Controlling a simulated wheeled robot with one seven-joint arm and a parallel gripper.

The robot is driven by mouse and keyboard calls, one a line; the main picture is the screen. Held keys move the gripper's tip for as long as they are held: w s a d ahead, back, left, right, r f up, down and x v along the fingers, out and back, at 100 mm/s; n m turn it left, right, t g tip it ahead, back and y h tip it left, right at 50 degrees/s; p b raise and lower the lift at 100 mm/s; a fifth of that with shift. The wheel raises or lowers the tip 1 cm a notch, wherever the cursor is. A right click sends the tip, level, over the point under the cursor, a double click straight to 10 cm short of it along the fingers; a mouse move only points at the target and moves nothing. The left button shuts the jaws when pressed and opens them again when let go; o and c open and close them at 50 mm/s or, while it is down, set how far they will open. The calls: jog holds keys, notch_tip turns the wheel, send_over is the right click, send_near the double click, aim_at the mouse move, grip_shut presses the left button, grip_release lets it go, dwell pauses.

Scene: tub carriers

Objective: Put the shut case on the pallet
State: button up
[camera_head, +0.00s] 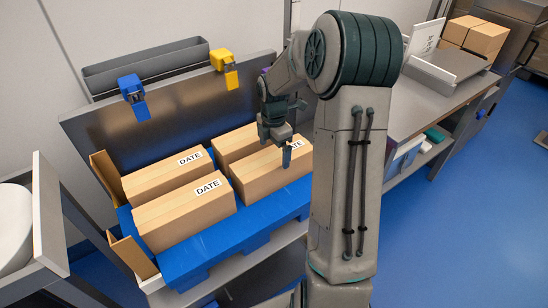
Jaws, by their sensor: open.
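A blue pallet (232,244) lies on the bench and carries several brown cases with white DATE labels. The front left case (185,215), the back left case (165,175) and the back right case (235,146) look shut. My gripper (287,152) points down at the front right case (265,177), which also looks shut. The gripper is open, with a finger in front of the case's label end. I cannot tell whether it touches the case. My arm hides part of the pallet's right side.
Brown flaps (128,255) stand at the pallet's left edge. A grey panel with a blue clamp (133,97) and a yellow clamp (224,68) rises behind. More brown boxes (487,40) sit on the far right counter (420,90). Blue floor is clear at right.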

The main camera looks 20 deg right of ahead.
notch_tip(320, 180, up, 5)
jog(key=shift+f+p, duration=0.2)
jog(key=shift+p, duration=0.15)
jog(key=s+a+r+m, duration=0.2)
jog(key=s+a+m, duration=0.1)
jog(key=s+m, duration=0.3)
jog(key=s+a+r+m+t, duration=0.1)
jog(key=s+a+r+m, duration=0.1)
jog(key=s+a+m, duration=0.2)
jog(key=s+a+r+m, duration=0.3)
jog(key=s+m, duration=0.7)
jog(key=s, duration=0.3)
jog(key=shift+s+a+t, duration=0.2)
jog(key=shift+t, duration=0.1)
